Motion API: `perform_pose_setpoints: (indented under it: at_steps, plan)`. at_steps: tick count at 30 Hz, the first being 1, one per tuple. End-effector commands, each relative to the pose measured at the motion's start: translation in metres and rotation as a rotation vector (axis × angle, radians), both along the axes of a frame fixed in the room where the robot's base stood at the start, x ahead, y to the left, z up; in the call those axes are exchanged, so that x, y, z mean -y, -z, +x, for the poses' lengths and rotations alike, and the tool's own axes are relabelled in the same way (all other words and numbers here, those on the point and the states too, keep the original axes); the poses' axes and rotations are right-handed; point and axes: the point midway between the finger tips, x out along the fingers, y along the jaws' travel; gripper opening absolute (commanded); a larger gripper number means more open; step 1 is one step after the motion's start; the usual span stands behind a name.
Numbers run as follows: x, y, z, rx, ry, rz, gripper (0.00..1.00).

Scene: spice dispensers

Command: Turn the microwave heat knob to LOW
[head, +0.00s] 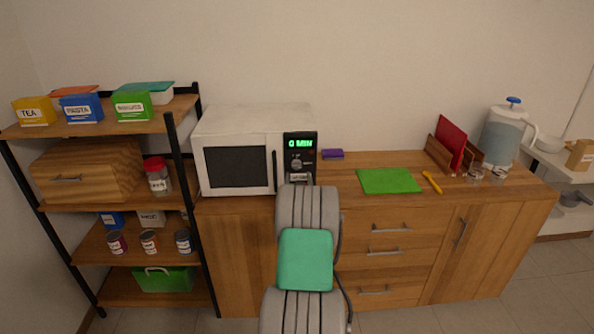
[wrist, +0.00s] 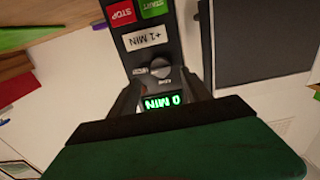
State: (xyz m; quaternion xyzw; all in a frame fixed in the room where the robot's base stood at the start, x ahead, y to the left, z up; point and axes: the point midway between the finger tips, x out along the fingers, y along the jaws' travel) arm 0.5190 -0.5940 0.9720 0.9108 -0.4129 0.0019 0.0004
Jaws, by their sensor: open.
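The white microwave (head: 240,120) stands on the wooden counter. Its black control panel has a round grey heat knob (head: 297,164) below a green display (head: 300,143) reading "0 MIN". In the wrist view the panel is upside down, with the knob (wrist: 160,68) near the centre. Small labels around the knob are too small to read surely, so its setting is unclear. My gripper (wrist: 158,82) is open, its two dark fingers on either side of the display area and pointing at the knob. I cannot tell whether they touch it. My arm hides the gripper in the head view.
A "+1 MIN" button (wrist: 145,38), red STOP (wrist: 121,14) and green START (wrist: 154,7) sit beside the knob. The dark door handle (head: 275,172) is left of the panel. A purple item (head: 332,154) and green mat (head: 389,181) lie on the counter at right.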

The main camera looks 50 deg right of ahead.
Motion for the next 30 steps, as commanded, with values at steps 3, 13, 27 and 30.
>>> perform_pose_setpoints:
  at_steps: [3,13,27,30]
  plan:
    - [0.018,-0.001,0.017,-0.001,-0.001,0.0,0.56]
    - [0.04,0.0,0.036,-0.003,0.0,0.002,0.56]
    - [0.039,0.0,0.036,-0.003,-0.001,0.002,0.31]
    - [0.039,0.0,0.036,-0.003,-0.001,0.002,0.23]
